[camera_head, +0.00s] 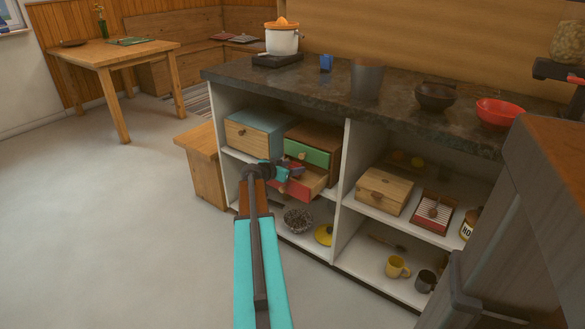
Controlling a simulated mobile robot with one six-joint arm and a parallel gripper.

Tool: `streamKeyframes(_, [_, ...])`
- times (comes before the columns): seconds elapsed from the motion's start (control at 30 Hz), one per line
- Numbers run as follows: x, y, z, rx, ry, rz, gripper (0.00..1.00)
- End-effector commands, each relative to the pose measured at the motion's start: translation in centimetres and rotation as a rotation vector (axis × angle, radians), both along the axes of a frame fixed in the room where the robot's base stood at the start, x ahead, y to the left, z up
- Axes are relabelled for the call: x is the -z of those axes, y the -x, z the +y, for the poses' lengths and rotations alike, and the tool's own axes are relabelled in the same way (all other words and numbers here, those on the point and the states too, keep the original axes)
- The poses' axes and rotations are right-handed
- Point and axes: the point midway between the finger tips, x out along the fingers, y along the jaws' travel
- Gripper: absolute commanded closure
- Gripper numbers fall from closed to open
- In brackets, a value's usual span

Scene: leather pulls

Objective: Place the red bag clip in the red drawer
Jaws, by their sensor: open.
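The red drawer (302,189) is pulled out from the small wooden chest, below a shut green drawer (306,154), on the upper shelf of the left cabinet bay. My gripper (289,174) is open at the red drawer, over its left part, and it covers some of the drawer's opening. I cannot make out the red bag clip for certain; it is too small to tell or hidden by my gripper.
A blue-sided box (254,132) stands left of the chest. A white upright divider (345,165) is close on the right. Above is the dark countertop (400,93). A bowl (298,220) and a yellow lid (324,235) lie below. The floor at left is clear.

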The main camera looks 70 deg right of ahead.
Motion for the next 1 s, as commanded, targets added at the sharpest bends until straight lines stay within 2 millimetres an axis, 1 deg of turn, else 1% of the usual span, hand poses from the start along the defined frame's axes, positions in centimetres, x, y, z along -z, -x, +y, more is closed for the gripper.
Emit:
streamKeyframes(0.03, [-0.2,-0.1,0.6,-0.001,0.0,0.0,0.46])
streamKeyframes(0.7, [-3.7,-2.2,8.6,-0.002,0.001,0.0,0.46])
streamKeyframes(0.83, [-4.1,-2.5,9.7,-0.002,0.0,0.0,0.46])
streamKeyframes(1.0, [-4.3,-2.7,10.3,-0.001,0.0,0.0,0.46])
